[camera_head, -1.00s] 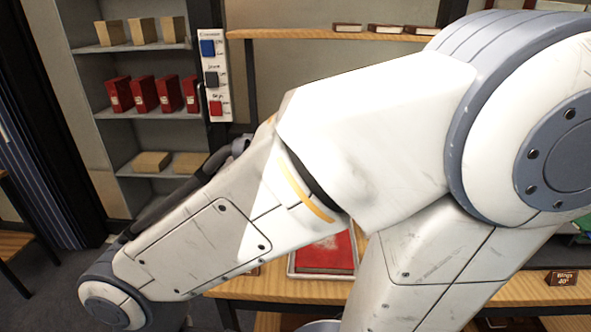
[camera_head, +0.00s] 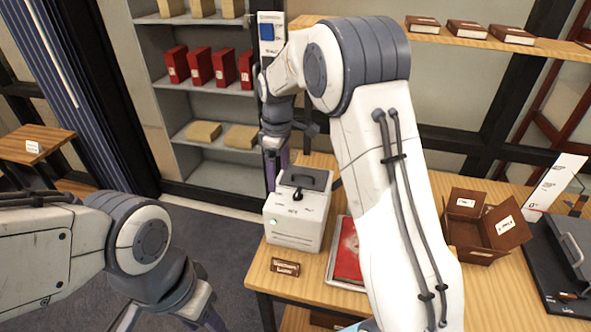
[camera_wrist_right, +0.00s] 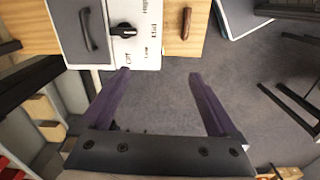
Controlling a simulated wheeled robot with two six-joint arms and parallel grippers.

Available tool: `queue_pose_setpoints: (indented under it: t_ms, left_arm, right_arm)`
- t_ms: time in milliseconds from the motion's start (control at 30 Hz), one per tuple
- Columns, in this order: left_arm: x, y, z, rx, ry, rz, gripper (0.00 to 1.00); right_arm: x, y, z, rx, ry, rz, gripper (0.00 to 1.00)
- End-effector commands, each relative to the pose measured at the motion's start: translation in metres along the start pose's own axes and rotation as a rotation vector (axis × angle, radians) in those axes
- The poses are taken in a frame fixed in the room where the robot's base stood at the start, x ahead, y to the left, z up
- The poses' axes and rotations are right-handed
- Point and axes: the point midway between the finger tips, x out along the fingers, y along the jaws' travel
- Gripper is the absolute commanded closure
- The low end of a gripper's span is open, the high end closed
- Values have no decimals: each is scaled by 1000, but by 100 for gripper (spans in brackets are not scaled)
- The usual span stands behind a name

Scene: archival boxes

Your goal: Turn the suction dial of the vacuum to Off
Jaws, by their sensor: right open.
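The vacuum (camera_head: 294,240) is a white box with a dark top panel and handle, standing on the wooden table's left end. Its black suction dial (camera_head: 297,194) is on its top; in the right wrist view the dial (camera_wrist_right: 124,31) is beside printed labels, with Off nearest my fingers. The knob's long end appears to point toward the middle labels, away from Off. My right gripper (camera_head: 277,168) has purple fingers and is at the far left side of the vacuum. In the right wrist view my right gripper (camera_wrist_right: 160,73) is open and empty, its fingertips apart from the dial.
A silver tray with a red book (camera_head: 347,255) lies right of the vacuum. An open brown box (camera_head: 482,225) is further right. Shelves with red boxes (camera_head: 200,67) stand behind. Floor (camera_head: 225,245) is open left of the table.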

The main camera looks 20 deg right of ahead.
Motion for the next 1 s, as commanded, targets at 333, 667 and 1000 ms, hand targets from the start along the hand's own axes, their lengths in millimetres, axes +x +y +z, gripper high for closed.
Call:
queue_pose_setpoints:
  t_ms: [333, 667, 1000]
  left_arm:
    - [-26, 2, -1, -1, -1, 0, 50]
    - [-46, 3, -2, 3, 0, 0, 50]
    - [-57, 4, -3, 5, 0, 0, 50]
  right_arm:
    - [17, 75, 30, -60, -18, -1, 5]
    - [74, 73, 30, -60, -19, -4, 5]
    - [112, 74, 30, -59, -16, 1, 5]
